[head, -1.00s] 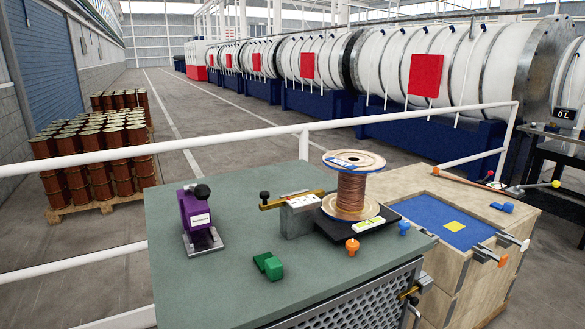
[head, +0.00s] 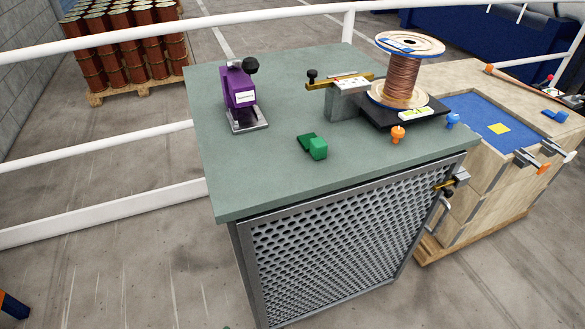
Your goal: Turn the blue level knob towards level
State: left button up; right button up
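The blue level knob (head: 452,120) stands at the front right of the green-topped bench (head: 250,185), beside the black plate (head: 432,113). A copper wire spool (head: 402,78) with pale flanges stands upright on that plate. An orange knob (head: 397,134) sits to the left of the blue knob, near the bench's front edge. A small level vial with a yellow-green face (head: 416,115) lies on the plate in front of the spool. Its bubble is too small to read. Neither of my grippers is in view.
A purple device (head: 240,88), a green block (head: 317,148) and a grey block with a brass bar (head: 345,100) stand on the bench. A wooden crate (head: 470,175) with a blue top adjoins it on the right. White railings run behind. The floor in front is clear.

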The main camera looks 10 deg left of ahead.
aim_at(452, 118)
jog(key=j+z, duration=0.25)
jog(key=j, duration=0.85)
jog(key=j+z, duration=0.3)
jog(key=j, duration=0.85)
